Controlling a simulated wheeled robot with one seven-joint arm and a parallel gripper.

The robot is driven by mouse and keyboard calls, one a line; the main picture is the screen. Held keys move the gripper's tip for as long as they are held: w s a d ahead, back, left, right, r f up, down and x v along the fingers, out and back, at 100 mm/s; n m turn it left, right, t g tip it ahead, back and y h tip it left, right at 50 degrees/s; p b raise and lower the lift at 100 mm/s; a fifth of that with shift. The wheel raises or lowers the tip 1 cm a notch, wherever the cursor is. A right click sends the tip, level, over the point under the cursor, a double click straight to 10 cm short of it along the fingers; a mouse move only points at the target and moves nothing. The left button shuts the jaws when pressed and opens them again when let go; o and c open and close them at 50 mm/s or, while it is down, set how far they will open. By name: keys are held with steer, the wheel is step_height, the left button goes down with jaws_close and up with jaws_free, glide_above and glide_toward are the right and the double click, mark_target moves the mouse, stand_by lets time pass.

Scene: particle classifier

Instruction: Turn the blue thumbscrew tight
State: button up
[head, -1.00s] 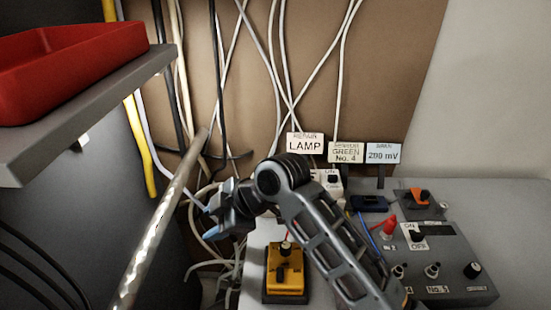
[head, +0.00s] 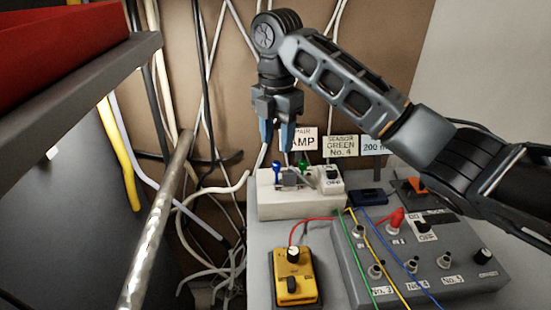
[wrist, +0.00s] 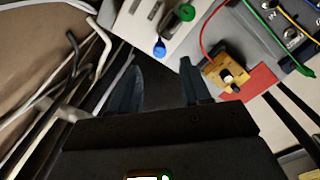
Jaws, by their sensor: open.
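The blue thumbscrew (head: 277,168) stands upright on the white box (head: 300,205), near the box's left end. In the wrist view the blue thumbscrew (wrist: 159,50) shows just beyond the fingertips, roughly centred between them. A green thumbscrew (head: 304,166) is to its right, also seen in the wrist view (wrist: 186,12). My gripper (head: 276,142) points down above the blue thumbscrew, open and empty, with its blue-grey fingers apart. In the wrist view both fingers of my gripper (wrist: 158,66) are visible. I see no contact with the thumbscrew.
A switch (head: 331,178) sits on the box's right end. A yellow device (head: 295,277) stands in front, and a grey panel (head: 420,265) with knobs and wires is at right. Sign cards (head: 341,146) stand behind. A metal rod (head: 160,220) and grey shelf (head: 75,95) are at left.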

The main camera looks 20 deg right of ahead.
mark_target(276, 163)
step_height(276, 163, down, 6)
steer(key=shift+f, duration=0.1)
stand_by(0.4)
jaws_close()
